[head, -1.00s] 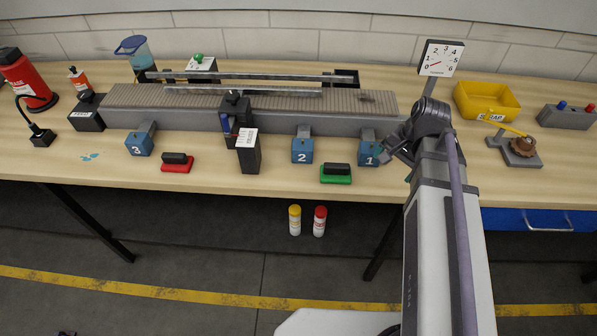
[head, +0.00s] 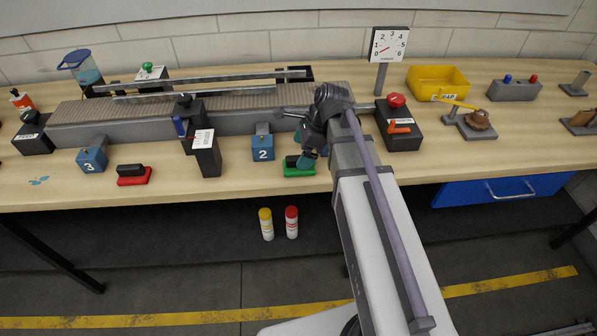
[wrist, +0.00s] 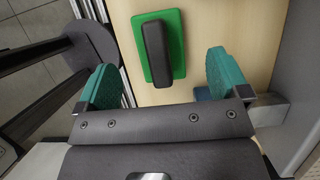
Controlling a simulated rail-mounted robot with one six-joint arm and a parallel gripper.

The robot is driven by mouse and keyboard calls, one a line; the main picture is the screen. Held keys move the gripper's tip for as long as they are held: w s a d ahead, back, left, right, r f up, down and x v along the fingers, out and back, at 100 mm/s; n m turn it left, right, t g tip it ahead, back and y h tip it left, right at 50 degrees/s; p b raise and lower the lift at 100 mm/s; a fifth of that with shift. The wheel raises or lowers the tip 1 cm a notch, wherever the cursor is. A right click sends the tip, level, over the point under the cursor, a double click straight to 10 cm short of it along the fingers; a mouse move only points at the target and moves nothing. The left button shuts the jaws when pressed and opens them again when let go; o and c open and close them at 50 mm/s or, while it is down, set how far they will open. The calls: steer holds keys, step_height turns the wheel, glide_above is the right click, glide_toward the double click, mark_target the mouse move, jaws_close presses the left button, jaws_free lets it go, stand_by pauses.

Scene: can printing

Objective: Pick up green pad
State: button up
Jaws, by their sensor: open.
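The green pad (head: 299,173) is a flat green plate with a black block-shaped handle on top. It lies on the bench near the front edge, partly hidden by my gripper in the head view. In the wrist view the green pad (wrist: 176,45) lies flat ahead of my gripper (wrist: 166,82), roughly between the lines of its two teal fingers. The fingers are wide apart and empty, with bare wood showing between them. In the head view my gripper (head: 308,150) is over or just beside the pad. I cannot tell the exact height.
A blue block marked 2 (head: 263,148) stands left of the pad, and a red pad (head: 134,175) lies farther left. The conveyor (head: 230,121) runs behind. A black box with a red button (head: 398,124) stands right of my arm. Block 1 is hidden in the head view.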

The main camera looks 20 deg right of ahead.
mark_target(297, 157)
steer(key=b+x, duration=0.5)
steer(key=shift+s+d+f, duration=0.1)
steer(key=shift+d+f, duration=0.05)
steer(key=shift+f, duration=0.1)
steer(key=shift+r, duration=0.25)
steer(key=c, duration=1)
step_height(297, 157, up, 10)
steer(key=p, duration=1)
steer(key=shift+r+p, duration=0.2)
steer(key=shift+p, duration=0.15)
steer(key=shift+f, duration=0.2)
